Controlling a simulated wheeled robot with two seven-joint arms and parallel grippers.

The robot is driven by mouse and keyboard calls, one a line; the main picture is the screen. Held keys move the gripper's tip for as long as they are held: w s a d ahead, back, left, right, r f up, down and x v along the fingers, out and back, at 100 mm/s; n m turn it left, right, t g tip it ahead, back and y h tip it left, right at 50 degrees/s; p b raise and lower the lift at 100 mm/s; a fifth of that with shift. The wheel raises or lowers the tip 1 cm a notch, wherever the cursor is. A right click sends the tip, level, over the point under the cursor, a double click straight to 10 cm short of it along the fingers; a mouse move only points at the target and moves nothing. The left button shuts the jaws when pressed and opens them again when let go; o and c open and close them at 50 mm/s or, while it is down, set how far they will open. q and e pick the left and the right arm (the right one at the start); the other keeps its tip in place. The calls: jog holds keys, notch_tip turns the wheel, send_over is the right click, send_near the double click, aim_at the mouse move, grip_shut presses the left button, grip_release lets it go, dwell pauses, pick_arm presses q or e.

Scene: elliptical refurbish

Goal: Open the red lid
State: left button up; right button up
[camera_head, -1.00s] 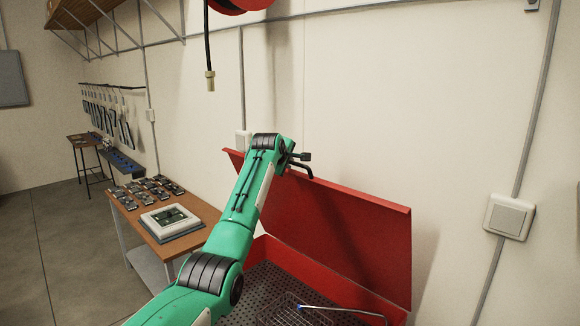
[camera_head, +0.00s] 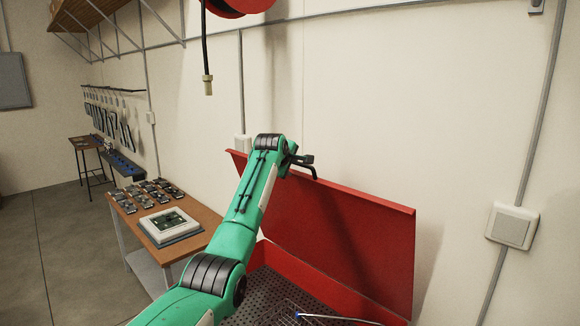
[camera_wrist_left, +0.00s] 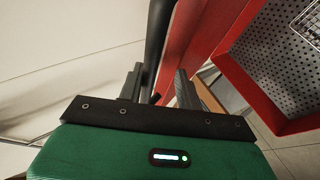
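The red lid (camera_head: 340,235) stands raised and steeply tilted at the back of a red bin, near the wall, in the head view. My left gripper (camera_head: 304,166) is at the lid's upper edge, left of its middle. In the left wrist view, my left gripper's two fingers (camera_wrist_left: 159,88) are apart. A dark bar (camera_wrist_left: 157,40), which looks like a handle, runs between them beside the red lid (camera_wrist_left: 190,45). I cannot tell whether the fingers touch the bar. My right gripper is not in view.
The red bin's perforated floor (camera_head: 265,292) shows, with part of a wire basket (camera_head: 325,317) in it. A wooden table (camera_head: 190,240) with circuit boards is at the left. A wall switch (camera_head: 512,226) is at the right. A cable (camera_head: 207,60) hangs above.

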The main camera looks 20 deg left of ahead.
pick_arm(q)
jog(key=shift+s+r, duration=0.1)
jog(key=b+v, duration=0.7)
jog(key=v, duration=0.6)
jog(key=shift+s+r, duration=0.15)
jog(key=shift+s, duration=0.1)
